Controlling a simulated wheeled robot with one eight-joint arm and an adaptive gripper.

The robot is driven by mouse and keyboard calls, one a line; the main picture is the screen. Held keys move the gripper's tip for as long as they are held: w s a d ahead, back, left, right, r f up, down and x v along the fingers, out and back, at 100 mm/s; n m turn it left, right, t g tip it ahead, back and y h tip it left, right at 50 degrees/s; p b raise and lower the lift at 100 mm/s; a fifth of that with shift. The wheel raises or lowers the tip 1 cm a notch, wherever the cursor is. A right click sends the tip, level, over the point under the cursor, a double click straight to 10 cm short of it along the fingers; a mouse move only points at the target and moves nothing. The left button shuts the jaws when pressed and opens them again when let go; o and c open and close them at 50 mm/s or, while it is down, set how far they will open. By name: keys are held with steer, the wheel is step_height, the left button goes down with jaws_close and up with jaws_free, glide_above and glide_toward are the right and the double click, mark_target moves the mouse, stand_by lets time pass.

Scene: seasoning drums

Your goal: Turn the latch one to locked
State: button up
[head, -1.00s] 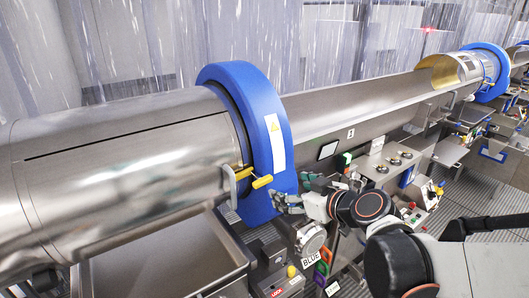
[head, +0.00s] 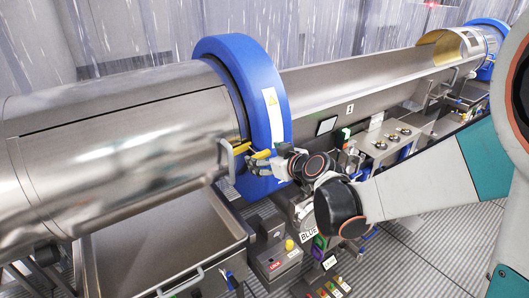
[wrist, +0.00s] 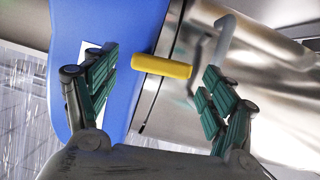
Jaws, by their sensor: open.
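The latch shows as a yellow handle (wrist: 162,66) in the wrist view, lying crosswise between my open fingers and a little beyond their tips. In the head view its yellow parts (head: 241,149) sit at the lower edge of the steel drum (head: 120,130), beside the blue ring (head: 238,80). My gripper (head: 252,165) is at the latch, close under the yellow handle. The wrist view shows my gripper (wrist: 158,78) with its green-padded fingers spread apart and nothing between the pads. I cannot tell whether any finger touches the handle.
A grey bent bar (wrist: 224,40) stands beside the handle on the drum side. Below the drum is a steel bin (head: 165,245). A control box with a red label (head: 275,265) and a panel with knobs (head: 385,140) stand nearby.

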steer(key=shift+w+a+f, duration=0.2)
steer(key=shift+w, duration=0.2)
steer(key=c, duration=1)
steer(key=shift+m+y+b, duration=0.3)
steer(key=shift+m+b, duration=0.1)
steer(key=shift+m, duration=0.1)
steer(key=shift+c, duration=0.2)
steer(key=o, duration=1)
steer(key=shift+o, duration=0.2)
steer(key=shift+d, duration=0.1)
